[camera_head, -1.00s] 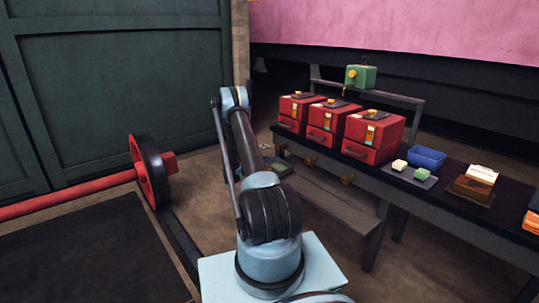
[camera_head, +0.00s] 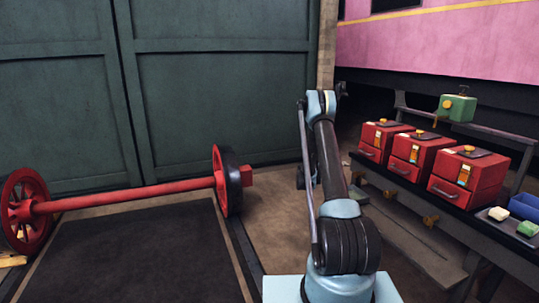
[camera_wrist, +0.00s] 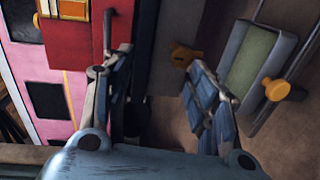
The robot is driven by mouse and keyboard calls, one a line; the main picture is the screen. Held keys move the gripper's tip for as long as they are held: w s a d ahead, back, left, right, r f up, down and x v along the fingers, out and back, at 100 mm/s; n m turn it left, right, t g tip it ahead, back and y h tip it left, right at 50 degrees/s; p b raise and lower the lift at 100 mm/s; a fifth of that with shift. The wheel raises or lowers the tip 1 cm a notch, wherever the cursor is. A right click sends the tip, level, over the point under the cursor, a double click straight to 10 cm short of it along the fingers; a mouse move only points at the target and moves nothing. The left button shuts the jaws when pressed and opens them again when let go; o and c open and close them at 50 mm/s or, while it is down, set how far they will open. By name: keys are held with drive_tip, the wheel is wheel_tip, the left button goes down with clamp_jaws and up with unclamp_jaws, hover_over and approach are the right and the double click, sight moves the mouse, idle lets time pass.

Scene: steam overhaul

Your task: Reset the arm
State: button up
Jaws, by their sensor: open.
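My arm stands in the middle right of the head view, with its upper link raised and leaning back. My gripper (camera_wrist: 170,100) shows in the wrist view with its two fingers spread wide apart and nothing between them. The fingers reach toward a red drawer box (camera_wrist: 83,35) at the left and the bench side with a brass knob (camera_wrist: 184,54) behind. In the head view the gripper is mostly hidden behind my arm.
Red boxes with drawers (camera_head: 467,178) stand on a dark bench at the right, with a green box (camera_head: 456,108) on the rail behind them. A blue bin (camera_head: 526,206) sits at the right edge. Green doors (camera_head: 220,80) close the back.

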drive_tip(key=s+a+r+m+g+y, duration=0.1)
drive_tip(key=s+a+r+y, duration=0.3)
drive_tip(key=s+r, duration=0.75)
drive_tip(key=s+a+r+m+g+y, duration=0.1)
drive_tip(key=s+a+r+y, duration=0.25)
drive_tip(key=s+r, duration=0.8)
drive_tip(key=s+a+f+y, duration=0.15)
drive_tip(key=s+a, duration=0.25)
drive_tip(key=s, duration=0.6)
drive_tip(key=s+a+y, duration=0.2)
drive_tip(key=s+a, duration=0.1)
drive_tip(key=s, duration=0.7)
drive_tip(key=s+a+f+y, duration=0.2)
drive_tip(key=s+a+f, duration=0.2)
drive_tip(key=s, duration=0.5)
drive_tip(key=s+a+f+m+g+y, duration=0.1)
drive_tip(key=s+a+f, duration=0.3)
drive_tip(key=s, duration=0.6)
drive_tip(key=shift+a+f+y, duration=0.35)
drive_tip(key=shift+a+y, duration=0.45)
drive_tip(key=shift+w+f, duration=0.2)
drive_tip(key=shift+w, duration=0.1)
